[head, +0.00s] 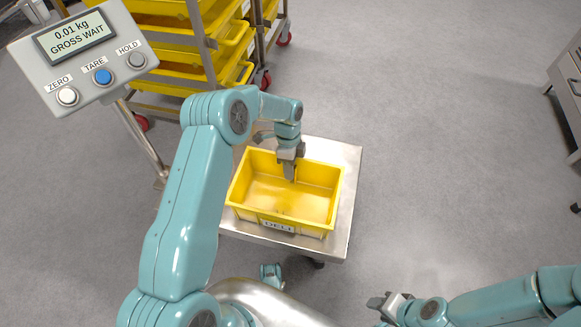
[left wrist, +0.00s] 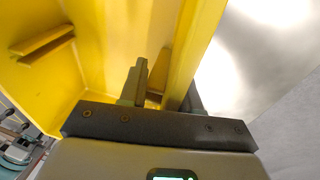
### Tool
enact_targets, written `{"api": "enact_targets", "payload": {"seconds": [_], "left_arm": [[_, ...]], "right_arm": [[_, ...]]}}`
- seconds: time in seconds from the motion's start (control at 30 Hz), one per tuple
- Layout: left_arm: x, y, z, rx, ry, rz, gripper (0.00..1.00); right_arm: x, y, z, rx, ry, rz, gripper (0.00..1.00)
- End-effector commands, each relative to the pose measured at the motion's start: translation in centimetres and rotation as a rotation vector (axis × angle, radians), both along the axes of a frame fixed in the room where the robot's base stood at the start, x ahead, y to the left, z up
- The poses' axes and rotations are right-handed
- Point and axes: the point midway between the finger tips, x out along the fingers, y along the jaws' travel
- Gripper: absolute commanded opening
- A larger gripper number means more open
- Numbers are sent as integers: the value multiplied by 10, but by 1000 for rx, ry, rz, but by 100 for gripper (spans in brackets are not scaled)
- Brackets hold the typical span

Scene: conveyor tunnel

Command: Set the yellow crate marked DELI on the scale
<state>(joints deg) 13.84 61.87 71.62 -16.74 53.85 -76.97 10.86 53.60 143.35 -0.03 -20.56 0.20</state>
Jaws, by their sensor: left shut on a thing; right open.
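The yellow crate marked DELI (head: 283,190) is upright and empty, over the steel platform of the scale (head: 340,158). Its DELI label faces me. I cannot tell whether its base touches the platform. My left gripper (head: 290,173) is shut on the crate's far wall, one finger inside. In the left wrist view the crate wall (left wrist: 183,55) passes between the fingers (left wrist: 160,88). The scale display (head: 76,36) reads 0.01 kg, GROSS, WAIT. My right gripper (head: 388,303) is open and empty, low at the bottom right of the head view, away from the crate.
A wheeled rack (head: 215,60) with stacked yellow crates stands behind the scale. The ZERO, TARE and HOLD buttons (head: 102,76) sit under the display. A metal cabinet (head: 568,90) is at the right edge. The grey floor right of the scale is clear.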

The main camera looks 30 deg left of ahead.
Motion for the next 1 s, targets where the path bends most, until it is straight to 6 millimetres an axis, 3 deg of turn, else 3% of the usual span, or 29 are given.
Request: {"api": "enact_targets", "payload": {"seconds": [0.13,0.17,0.2,0.23,0.6,1.0], "left_arm": [[0,0,-4,0,1,0,0],[0,0,-3,0,1,0,42],[0,0,-2,0,1,0,55],[0,0,-2,0,1,0,58],[1,1,7,0,-1,0,58],[15,13,92,0,-1,1,58]], "right_arm": [[1,0,-4,0,-1,-1,43],[0,0,-2,0,-1,-1,43],[0,0,-2,0,-1,-1,43],[0,0,-2,0,-1,-1,43],[0,0,3,0,1,3,43],[-6,6,31,4,10,25,43]]}}
